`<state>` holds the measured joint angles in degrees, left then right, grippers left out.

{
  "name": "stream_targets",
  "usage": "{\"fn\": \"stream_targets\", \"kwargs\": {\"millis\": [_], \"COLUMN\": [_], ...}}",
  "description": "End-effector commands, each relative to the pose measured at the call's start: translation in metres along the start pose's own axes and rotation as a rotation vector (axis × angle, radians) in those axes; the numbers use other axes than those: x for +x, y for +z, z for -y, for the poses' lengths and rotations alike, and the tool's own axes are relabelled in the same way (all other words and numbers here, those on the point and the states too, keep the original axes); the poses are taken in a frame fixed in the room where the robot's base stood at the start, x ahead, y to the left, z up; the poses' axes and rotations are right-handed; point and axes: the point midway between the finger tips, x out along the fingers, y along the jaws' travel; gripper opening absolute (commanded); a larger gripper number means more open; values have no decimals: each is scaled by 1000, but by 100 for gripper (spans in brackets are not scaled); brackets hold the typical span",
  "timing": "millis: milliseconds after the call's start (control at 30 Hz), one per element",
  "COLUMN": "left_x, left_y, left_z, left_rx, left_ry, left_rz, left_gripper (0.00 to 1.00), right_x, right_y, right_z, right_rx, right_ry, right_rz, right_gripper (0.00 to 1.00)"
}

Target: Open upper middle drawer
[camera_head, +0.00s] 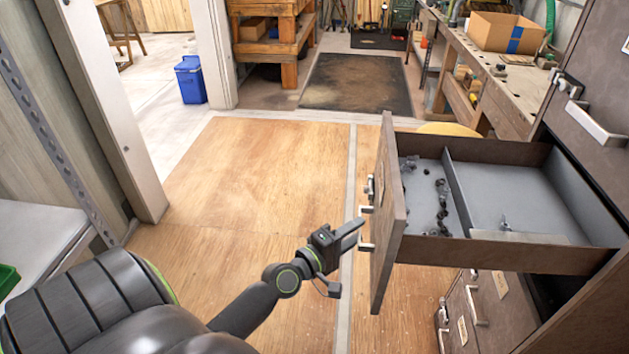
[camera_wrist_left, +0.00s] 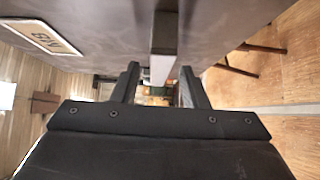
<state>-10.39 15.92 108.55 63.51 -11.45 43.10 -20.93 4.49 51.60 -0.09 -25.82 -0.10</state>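The upper drawer (camera_head: 400,215) of the brown cabinet is pulled well out and shows its grey inside with a divider. Its front carries metal handles (camera_head: 366,247) on the outer face. My left gripper (camera_head: 352,234) is just outside the drawer front, close to the lower handle. In the left wrist view its two fingers (camera_wrist_left: 160,85) stand apart, with a metal handle bar (camera_wrist_left: 163,45) lying between and ahead of them. Gaps show on both sides of the bar. The drawer front (camera_wrist_left: 100,35) with a white label fills the top of that view. My right gripper is not in view.
Small dark parts (camera_head: 441,205) lie in the drawer's left compartment. Closed drawers (camera_head: 500,310) sit below it. A workbench (camera_head: 490,75) with a cardboard box (camera_head: 503,32) stands behind. The wooden floor (camera_head: 255,175) left of the drawer is clear. A blue bin (camera_head: 190,80) stands further back.

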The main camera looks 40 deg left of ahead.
Motion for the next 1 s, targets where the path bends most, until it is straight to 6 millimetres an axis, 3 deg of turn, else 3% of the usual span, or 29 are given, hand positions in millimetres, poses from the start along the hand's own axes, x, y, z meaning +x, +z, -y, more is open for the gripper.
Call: {"fn": "stream_targets", "kwargs": {"millis": [100,333,1000], "left_x": [-26,-68,-139], "left_y": [0,0,-1], "left_z": [3,4,3], "left_rx": [1,2,2], "left_ry": [-4,-5,-2], "left_rz": [0,1,0], "left_gripper": [40,40,40], "right_x": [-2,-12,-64], "right_y": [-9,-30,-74], "right_z": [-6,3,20], "right_rx": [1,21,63], "right_ry": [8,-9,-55], "right_rz": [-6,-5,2], "right_gripper": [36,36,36]}}
